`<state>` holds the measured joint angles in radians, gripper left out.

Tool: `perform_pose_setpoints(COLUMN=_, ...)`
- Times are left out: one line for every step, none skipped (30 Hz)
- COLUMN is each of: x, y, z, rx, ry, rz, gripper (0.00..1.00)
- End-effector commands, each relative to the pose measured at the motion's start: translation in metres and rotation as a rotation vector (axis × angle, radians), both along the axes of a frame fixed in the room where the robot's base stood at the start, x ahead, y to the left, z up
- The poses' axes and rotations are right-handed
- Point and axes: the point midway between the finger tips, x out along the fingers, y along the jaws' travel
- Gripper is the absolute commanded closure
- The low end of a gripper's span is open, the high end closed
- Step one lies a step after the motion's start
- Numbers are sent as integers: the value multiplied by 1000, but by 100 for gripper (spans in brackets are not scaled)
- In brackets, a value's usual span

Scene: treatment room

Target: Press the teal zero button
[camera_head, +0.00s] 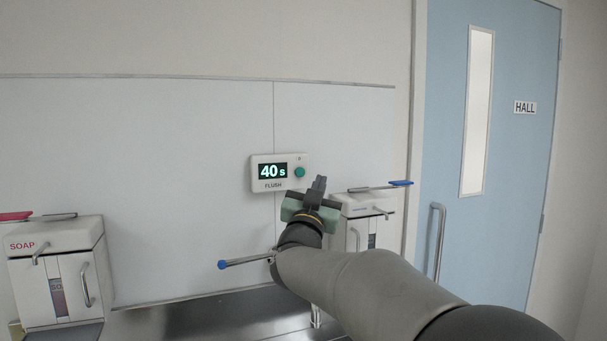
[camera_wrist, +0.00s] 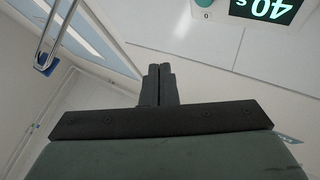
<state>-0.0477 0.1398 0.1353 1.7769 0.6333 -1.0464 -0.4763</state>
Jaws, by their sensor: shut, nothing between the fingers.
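The teal zero button (camera_head: 299,172) is a round button on the right of a white wall timer box (camera_head: 255,184). The box has a lit display (camera_head: 272,171) reading "40 s" and the word FLUSH below it. My gripper (camera_head: 319,183) is shut and empty, just right of and slightly below the button in the head view. In the wrist view, the shut fingers (camera_wrist: 158,70) point up the picture. There the teal button (camera_wrist: 203,3) is cut by the top edge, beside the display (camera_wrist: 265,8), and the fingers are apart from it.
A soap dispenser (camera_head: 57,262) with a red lever stands at left. A second dispenser (camera_head: 365,205) with a blue lever (camera_head: 400,183) is close right of my gripper. A blue-tipped tap lever (camera_head: 240,262) and steel sink (camera_head: 200,322) lie below. A blue door (camera_head: 500,140) is at right.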

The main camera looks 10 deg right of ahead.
Motion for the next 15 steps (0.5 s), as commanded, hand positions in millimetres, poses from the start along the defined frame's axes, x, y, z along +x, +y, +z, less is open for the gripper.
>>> perform_pose_setpoints(x=0, y=0, z=0, rx=0, ry=1, rz=1, gripper=100)
perform_pose_setpoints(x=0, y=0, z=0, rx=0, ry=1, rz=1, gripper=100)
perform_pose_setpoints(x=0, y=0, z=0, rx=0, ry=1, rz=1, gripper=100)
perform_pose_setpoints(x=0, y=0, z=0, rx=0, ry=1, rz=1, gripper=100)
perform_pose_setpoints(x=1, y=0, z=0, rx=0, ry=1, rz=1, gripper=100)
perform_pose_setpoints(x=2, y=0, z=0, rx=0, ry=2, rz=1, gripper=100)
perform_pose_setpoints(x=3, y=1, z=1, rx=0, ry=2, rz=2, gripper=100)
perform_pose_setpoints(x=5, y=1, z=1, rx=0, ry=3, rz=2, gripper=100)
perform_pose_setpoints(x=8, y=2, z=1, rx=0, ry=3, rz=2, gripper=100)
perform_pose_setpoints(x=11, y=2, z=2, rx=0, ry=4, rz=3, gripper=100)
perform_pose_setpoints(x=14, y=3, z=3, rx=0, ry=4, rz=3, gripper=100)
perform_pose_setpoints(x=19, y=4, z=3, rx=-1, ry=5, rz=3, gripper=100)
perform_pose_setpoints(x=23, y=5, z=3, rx=1, ry=5, rz=3, gripper=100)
perform_pose_setpoints(x=27, y=6, z=3, rx=0, ry=4, rz=3, gripper=100)
perform_pose_setpoints(x=32, y=7, z=3, rx=1, ry=5, rz=3, gripper=100)
